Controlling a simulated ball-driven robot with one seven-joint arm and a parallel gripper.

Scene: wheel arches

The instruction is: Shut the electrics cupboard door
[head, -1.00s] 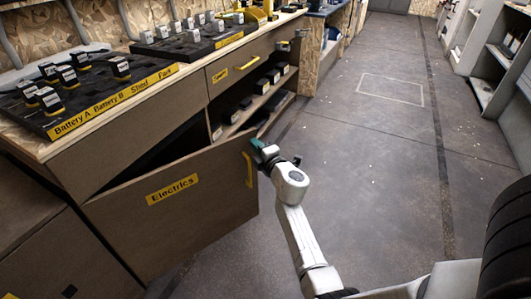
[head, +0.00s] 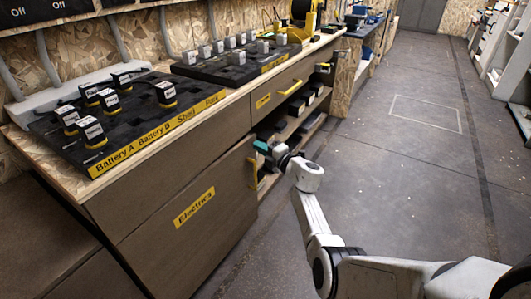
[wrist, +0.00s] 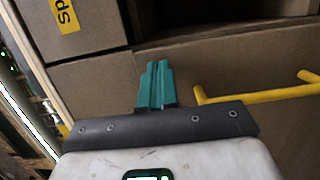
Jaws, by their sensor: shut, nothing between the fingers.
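The electrics cupboard door (head: 190,225) is brown with a yellow "Electrics" label (head: 194,207). In the head view it lies about flush with the cabinet front, and no gap shows at its top edge. Its yellow handle (head: 252,170) is upright near its right edge and also shows in the wrist view (wrist: 265,96). My gripper (head: 262,147) is at the door's upper right corner, beside the handle and not around it. In the wrist view its teal fingers (wrist: 156,84) are together and empty, over the brown panel. Whether they touch it I cannot tell.
The worktop above holds a black battery board (head: 130,118) and a second board (head: 230,66). The grey floor (head: 400,190) on the right is clear.

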